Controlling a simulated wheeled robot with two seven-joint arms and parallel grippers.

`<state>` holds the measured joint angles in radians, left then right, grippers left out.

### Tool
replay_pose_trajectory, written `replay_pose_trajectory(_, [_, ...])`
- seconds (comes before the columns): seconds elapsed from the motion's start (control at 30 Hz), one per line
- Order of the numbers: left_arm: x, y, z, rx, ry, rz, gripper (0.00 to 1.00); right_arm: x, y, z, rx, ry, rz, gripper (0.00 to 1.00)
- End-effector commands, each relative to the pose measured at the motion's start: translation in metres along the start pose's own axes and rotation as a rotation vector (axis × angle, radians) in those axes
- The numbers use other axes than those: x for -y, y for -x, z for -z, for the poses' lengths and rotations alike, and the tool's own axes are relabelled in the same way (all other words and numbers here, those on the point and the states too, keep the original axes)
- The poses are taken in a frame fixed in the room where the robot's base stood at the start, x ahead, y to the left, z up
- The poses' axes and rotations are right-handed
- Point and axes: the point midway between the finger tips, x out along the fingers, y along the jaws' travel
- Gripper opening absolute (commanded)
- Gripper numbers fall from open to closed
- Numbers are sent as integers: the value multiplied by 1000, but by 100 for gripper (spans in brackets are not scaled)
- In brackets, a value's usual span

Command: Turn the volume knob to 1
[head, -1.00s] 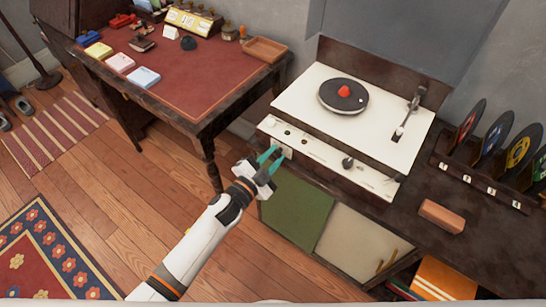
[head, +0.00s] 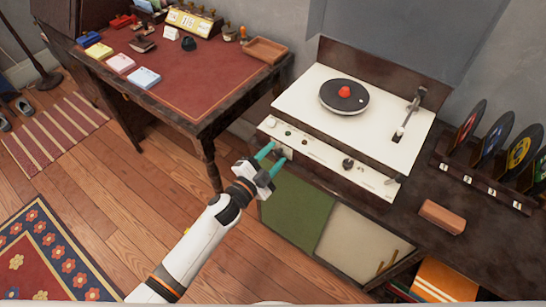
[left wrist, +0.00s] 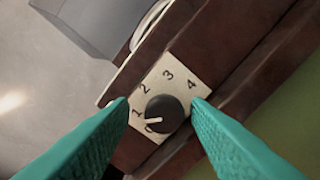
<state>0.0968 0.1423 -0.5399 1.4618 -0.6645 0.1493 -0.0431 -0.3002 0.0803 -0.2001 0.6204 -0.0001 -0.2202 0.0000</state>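The volume knob (left wrist: 165,113) is round and black with a white pointer line. It sits on a pale plate (left wrist: 171,70) marked 0 to 4 in the left wrist view. The pointer faces the left side of the plate, between the 0 and the 1. My left gripper (left wrist: 159,103) is open, its two teal fingers on either side of the knob with gaps to it. In the head view the left gripper (head: 275,153) is at the left front of the record player (head: 300,92), and its fingers partly hide the plate. My right gripper is not in view.
A darker knob (head: 348,163) and small buttons line the player's front panel. A turntable (head: 344,97) with a red centre is on top. A record rack (head: 484,182) and brown block (head: 441,217) are at right. A desk (head: 190,85) stands at left. The floor before the cabinet is clear.

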Motion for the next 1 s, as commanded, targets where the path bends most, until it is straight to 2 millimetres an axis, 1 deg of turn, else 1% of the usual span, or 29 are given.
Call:
replay_pose_trajectory(0.03, [4, 1, 0, -1, 2, 6, 46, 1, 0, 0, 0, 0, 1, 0])
replay_pose_trajectory(0.47, [6, 1, 0, -2, 4, 9, 46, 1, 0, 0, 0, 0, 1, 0])
replay_pose_trajectory(0.6, [6, 1, 0, -3, 34, 10, 46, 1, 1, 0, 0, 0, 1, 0])
replay_pose_trajectory(0.67, [6, 1, 0, -3, 72, 11, 46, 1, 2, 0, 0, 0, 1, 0])
replay_pose_trajectory(0.77, [6, 1, 0, -4, 175, 11, 46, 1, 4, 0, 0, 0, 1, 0])
replay_pose_trajectory(1.0, [5, 1, 0, -3, 503, 8, 46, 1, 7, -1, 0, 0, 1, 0])
